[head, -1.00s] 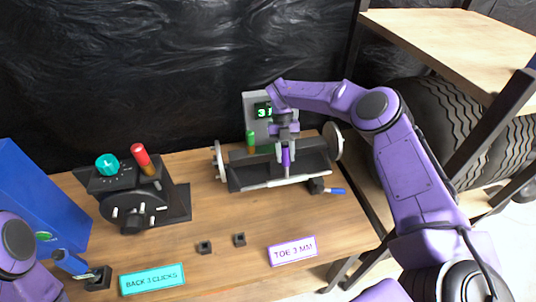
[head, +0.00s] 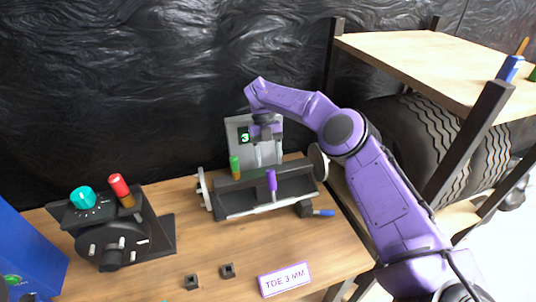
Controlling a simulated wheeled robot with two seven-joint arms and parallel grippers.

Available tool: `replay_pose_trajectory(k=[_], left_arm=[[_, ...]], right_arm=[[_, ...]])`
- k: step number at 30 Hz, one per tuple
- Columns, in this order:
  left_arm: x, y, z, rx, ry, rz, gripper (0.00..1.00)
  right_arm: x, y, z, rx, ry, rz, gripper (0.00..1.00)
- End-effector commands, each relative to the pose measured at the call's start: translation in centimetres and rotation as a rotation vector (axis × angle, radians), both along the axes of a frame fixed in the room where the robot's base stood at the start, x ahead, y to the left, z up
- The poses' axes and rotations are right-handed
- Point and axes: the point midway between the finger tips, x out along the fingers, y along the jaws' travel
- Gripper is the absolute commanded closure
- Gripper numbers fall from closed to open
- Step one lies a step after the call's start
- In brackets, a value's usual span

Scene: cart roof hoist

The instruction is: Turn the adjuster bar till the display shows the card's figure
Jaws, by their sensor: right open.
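The adjuster bar, with a purple grip (head: 271,180), stands up from the dark trough-shaped fixture (head: 235,205) on the bench. The display (head: 243,135) on the grey panel behind it shows a green 3; its right part is close to my gripper. The card (head: 285,279) in front reads "TOE 3 MM". My right gripper (head: 267,155) is open and empty, above and behind the purple grip in the picture, apart from it and in front of the grey panel. My left gripper is not in view.
A green-handled post (head: 235,167) stands left on the fixture. A black device with a teal knob (head: 82,197) and red-topped lever (head: 120,187) is at left. Two small black blocks (head: 227,271) lie in front. A wooden shelf (head: 430,65) and tyres (head: 410,130) are at right.

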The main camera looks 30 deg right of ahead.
Motion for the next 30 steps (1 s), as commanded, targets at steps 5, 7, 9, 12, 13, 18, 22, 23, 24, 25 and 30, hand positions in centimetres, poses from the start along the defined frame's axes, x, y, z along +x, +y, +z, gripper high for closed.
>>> replay_pose_trajectory(k=[5, 7, 9, 12, 13, 18, 22, 23, 24, 25, 30], left_arm=[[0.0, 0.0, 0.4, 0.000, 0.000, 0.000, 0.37], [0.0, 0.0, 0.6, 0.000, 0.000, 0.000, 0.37], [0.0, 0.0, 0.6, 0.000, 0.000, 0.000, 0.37], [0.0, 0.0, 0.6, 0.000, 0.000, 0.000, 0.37], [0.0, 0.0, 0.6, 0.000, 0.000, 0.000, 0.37], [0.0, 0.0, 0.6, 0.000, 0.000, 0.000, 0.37], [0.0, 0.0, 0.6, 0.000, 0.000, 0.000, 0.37], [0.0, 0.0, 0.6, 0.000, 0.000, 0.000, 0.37], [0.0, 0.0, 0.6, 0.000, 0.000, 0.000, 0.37], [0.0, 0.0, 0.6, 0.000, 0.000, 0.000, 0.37], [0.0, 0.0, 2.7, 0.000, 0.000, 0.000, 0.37]], right_arm=[[1.0, -0.3, 2.4, -0.004, 0.005, -0.002, 0.43], [1.2, -0.3, 2.9, -0.001, 0.003, 0.000, 0.43], [1.4, -0.3, 3.3, -0.001, 0.002, 0.001, 0.43], [1.4, -0.2, 3.4, 0.001, 0.001, 0.002, 0.43], [1.4, -0.3, 3.5, 0.002, 0.000, 0.001, 0.43], [1.4, -0.3, 3.4, 0.002, 0.001, 0.001, 0.43], [1.4, -0.3, 3.4, 0.002, 0.001, 0.001, 0.43], [1.4, -0.3, 3.4, 0.002, 0.000, 0.001, 0.43], [1.4, -0.3, 3.4, 0.002, 0.001, 0.001, 0.43], [1.4, -0.3, 3.4, 0.002, 0.000, 0.001, 0.43], [1.5, -0.3, 5.6, 0.003, 0.000, 0.001, 0.43]])
